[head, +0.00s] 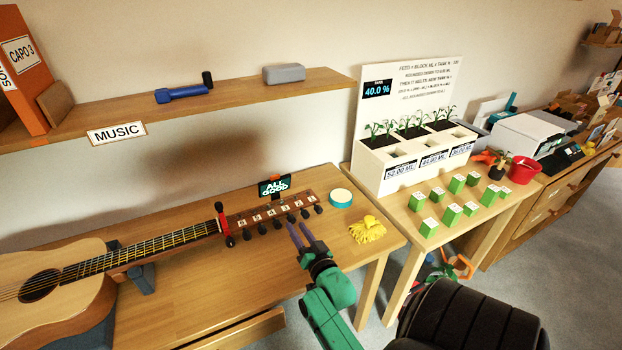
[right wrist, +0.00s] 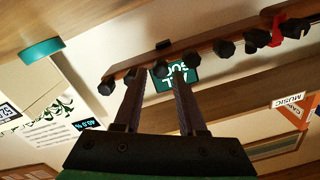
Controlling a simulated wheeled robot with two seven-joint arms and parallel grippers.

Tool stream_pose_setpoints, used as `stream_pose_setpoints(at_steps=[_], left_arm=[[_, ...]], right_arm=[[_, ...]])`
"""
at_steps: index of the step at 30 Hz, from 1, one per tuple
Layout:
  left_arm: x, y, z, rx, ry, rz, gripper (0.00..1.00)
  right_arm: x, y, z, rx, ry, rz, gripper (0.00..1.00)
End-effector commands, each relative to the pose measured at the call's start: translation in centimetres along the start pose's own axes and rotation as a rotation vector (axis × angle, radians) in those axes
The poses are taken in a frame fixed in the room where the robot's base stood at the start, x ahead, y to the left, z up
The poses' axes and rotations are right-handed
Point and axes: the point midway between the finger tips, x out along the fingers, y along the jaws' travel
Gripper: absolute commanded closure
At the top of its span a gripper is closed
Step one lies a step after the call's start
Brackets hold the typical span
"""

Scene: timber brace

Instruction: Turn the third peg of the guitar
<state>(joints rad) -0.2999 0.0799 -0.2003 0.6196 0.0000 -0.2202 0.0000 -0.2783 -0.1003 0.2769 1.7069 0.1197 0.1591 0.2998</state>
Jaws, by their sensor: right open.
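The guitar (head: 85,285) lies on the wooden bench at the left, its neck running right to a brown headstock (head: 238,222). Several dark pegs (head: 262,229) line the headstock's near edge, with small white labels above them too small to read surely. In the right wrist view the pegs (right wrist: 224,47) run along the wooden headstock. My right gripper (head: 296,224) is open, its two purple-grey fingers pointing at the row of pegs. In the right wrist view the gripper (right wrist: 155,68) shows nothing held between its fingers; contact with a peg cannot be told. My left gripper is not in view.
A red capo (head: 222,226) sits at the neck's end. A teal roll (head: 341,198) and a yellow cloth-like item (head: 367,230) lie to the right. A shelf (head: 230,97) overhangs the bench. The bench front is clear.

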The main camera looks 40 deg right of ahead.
Motion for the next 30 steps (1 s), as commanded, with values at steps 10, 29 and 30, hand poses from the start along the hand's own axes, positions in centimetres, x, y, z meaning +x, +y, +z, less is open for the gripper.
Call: stream_pose_setpoints(at_steps=[10, 29, 30], left_arm=[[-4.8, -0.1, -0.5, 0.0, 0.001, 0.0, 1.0], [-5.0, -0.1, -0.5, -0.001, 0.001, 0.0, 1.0], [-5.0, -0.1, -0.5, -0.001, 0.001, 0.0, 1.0]], right_arm=[[-9.3, -0.2, -0.4, 0.001, -0.005, 0.002, 0.6], [-11.6, -0.1, 0.0, 0.002, -0.001, -0.001, 0.6], [-11.6, -0.1, 0.0, 0.002, -0.001, -0.001, 0.6]])
